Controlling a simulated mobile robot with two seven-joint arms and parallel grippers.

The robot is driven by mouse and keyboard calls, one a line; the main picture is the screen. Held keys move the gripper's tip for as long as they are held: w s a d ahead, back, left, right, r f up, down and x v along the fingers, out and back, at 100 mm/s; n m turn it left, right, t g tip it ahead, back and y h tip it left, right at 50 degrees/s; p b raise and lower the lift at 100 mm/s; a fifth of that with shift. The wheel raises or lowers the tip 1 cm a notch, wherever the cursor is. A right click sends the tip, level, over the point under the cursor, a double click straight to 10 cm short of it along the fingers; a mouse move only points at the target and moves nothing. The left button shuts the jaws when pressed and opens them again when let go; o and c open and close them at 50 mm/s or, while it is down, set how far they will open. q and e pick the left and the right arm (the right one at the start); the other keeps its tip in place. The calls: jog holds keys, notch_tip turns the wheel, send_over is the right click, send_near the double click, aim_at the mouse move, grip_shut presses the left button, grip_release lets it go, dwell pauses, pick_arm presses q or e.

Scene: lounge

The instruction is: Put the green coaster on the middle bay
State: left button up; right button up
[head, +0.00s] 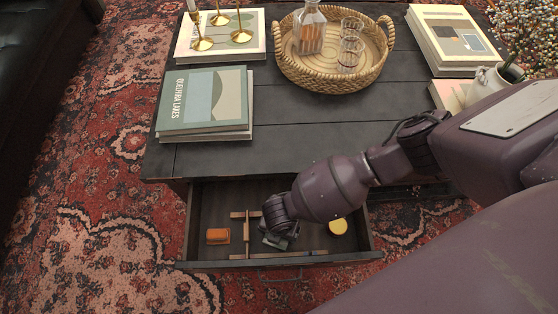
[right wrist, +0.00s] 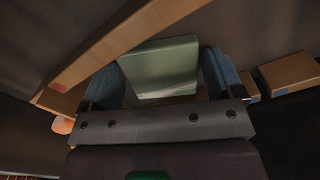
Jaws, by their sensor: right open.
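The green coaster (right wrist: 162,68) is a pale green square piece in the right wrist view, between the two blue-grey fingers of my right gripper (right wrist: 168,72). The fingers are open, one on each side of it; I cannot tell whether either touches it. In the head view my right gripper (head: 277,239) reaches down into the open drawer (head: 203,200), and the arm hides the coaster. Wooden divider strips (head: 246,228) stand left of the gripper; one strip (right wrist: 125,55) also crosses the right wrist view. The middle bay's limits are partly hidden by my arm. My left gripper is not in view.
An orange block (head: 218,236) lies in the drawer's left part, a yellow round item (head: 338,226) on the right. The tabletop (head: 300,130) above holds green books (head: 205,100), a wicker tray (head: 335,78) with glassware, candlesticks (head: 221,30) and more books (head: 455,42).

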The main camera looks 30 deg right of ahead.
pick_arm(q)
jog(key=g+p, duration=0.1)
jog(key=p, duration=0.1)
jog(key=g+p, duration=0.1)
jog(key=p, duration=0.2)
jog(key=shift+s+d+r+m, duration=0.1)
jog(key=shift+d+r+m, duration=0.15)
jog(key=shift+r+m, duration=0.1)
pick_arm(e)
notch_tip(320, 180, up, 12)
jog(key=shift+r, duration=0.2)
